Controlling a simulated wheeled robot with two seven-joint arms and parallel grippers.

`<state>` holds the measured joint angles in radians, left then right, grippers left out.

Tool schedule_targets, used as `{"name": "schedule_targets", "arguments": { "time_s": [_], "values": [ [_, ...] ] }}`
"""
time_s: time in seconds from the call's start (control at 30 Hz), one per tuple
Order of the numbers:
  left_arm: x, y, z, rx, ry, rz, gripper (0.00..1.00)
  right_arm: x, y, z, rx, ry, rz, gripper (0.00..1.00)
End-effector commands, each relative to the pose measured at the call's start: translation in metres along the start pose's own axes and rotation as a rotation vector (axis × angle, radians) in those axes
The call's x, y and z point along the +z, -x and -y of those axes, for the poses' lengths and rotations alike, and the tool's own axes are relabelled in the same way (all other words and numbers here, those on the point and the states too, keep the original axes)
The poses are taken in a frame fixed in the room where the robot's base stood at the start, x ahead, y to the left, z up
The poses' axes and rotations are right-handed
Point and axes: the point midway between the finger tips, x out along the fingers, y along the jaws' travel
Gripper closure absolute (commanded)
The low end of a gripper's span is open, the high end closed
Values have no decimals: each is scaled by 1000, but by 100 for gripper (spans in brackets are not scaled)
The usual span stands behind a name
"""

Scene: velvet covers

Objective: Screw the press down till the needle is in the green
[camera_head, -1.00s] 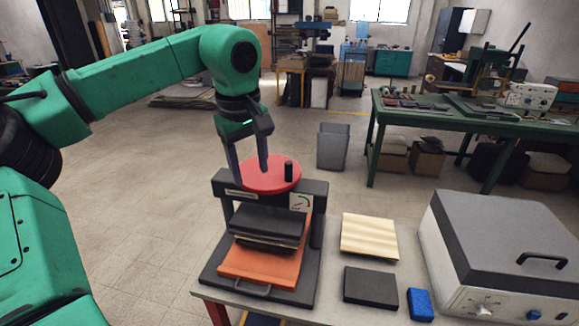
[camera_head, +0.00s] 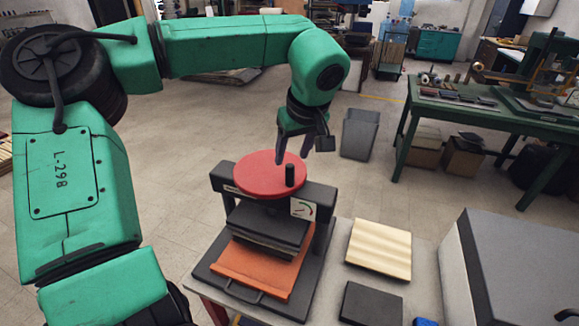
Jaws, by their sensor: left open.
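The black press (camera_head: 322,196) stands on the table with a red round wheel (camera_head: 262,172) on top. A black upright knob (camera_head: 290,175) sits near the wheel's right edge. A small white gauge (camera_head: 303,209) with a green arc is on the press's front right; its needle is too small to read. Under the press head, a dark stack (camera_head: 268,226) lies on an orange tray (camera_head: 250,268). My left gripper (camera_head: 292,160) is open, fingers pointing down beside the knob at the wheel's back right. I cannot tell whether it touches the knob. My right gripper is not in view.
A pale wooden board (camera_head: 379,249) and a dark block (camera_head: 370,304) lie right of the press. A blue block (camera_head: 426,322) is cut off at the bottom. A large grey-lidded machine (camera_head: 520,260) fills the right.

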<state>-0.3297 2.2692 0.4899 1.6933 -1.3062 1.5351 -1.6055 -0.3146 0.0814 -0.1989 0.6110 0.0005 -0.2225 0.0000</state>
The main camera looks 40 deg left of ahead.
Motion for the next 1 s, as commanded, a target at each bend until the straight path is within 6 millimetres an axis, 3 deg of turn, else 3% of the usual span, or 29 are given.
{"name": "schedule_targets", "arguments": {
  "time_s": [0.17, 0.3, 0.43, 0.63, 0.7, 0.8, 1.0],
  "values": [
    [0, -45, 1, -4, 0, 5, 41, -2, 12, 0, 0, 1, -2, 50],
    [0, -69, 1, -3, 2, 3, 41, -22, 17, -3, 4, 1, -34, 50],
    [0, -77, 0, -1, 1, 0, 41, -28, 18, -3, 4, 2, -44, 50],
    [0, -78, 0, 0, 1, 0, 41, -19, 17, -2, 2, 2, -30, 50],
    [0, -78, 0, 0, 2, 0, 67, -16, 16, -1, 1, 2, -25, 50],
    [0, -78, 0, 0, 1, -1, 100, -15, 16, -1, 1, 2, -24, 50],
    [0, -78, 0, 0, 2, -1, 100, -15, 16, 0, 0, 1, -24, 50]
  ]
}}
